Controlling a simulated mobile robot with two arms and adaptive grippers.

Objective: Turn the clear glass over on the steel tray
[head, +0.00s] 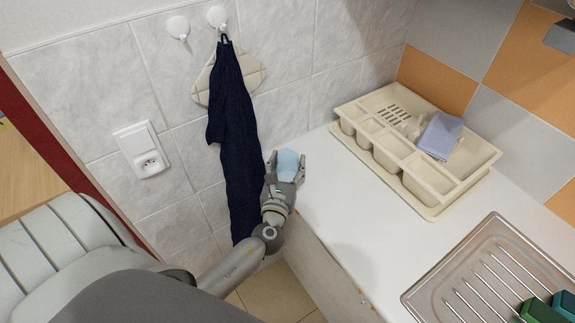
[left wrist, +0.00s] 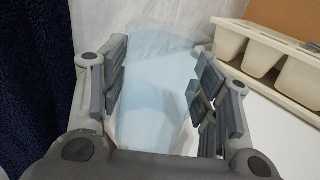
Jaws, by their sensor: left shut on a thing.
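The clear glass (head: 288,159), pale blue and see-through, is between the fingers of my left gripper (head: 287,163), which is shut on it. The left wrist view also shows the glass (left wrist: 155,90) between both finger pads (left wrist: 160,85). I cannot tell which end of the glass is its mouth. The gripper is at the left end of the white counter, by the tiled wall. The steel tray (head: 424,292), ribbed, lies on the counter at the lower right, well away from the glass. My right gripper is not in view.
A cream cutlery organiser (head: 428,187) with a lilac block (head: 440,136) stands at the counter's back. A dark blue towel (head: 237,140) hangs beside my left gripper. Green (head: 541,312) and teal (head: 565,304) items sit at the tray's right. Counter (head: 375,235) between is clear.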

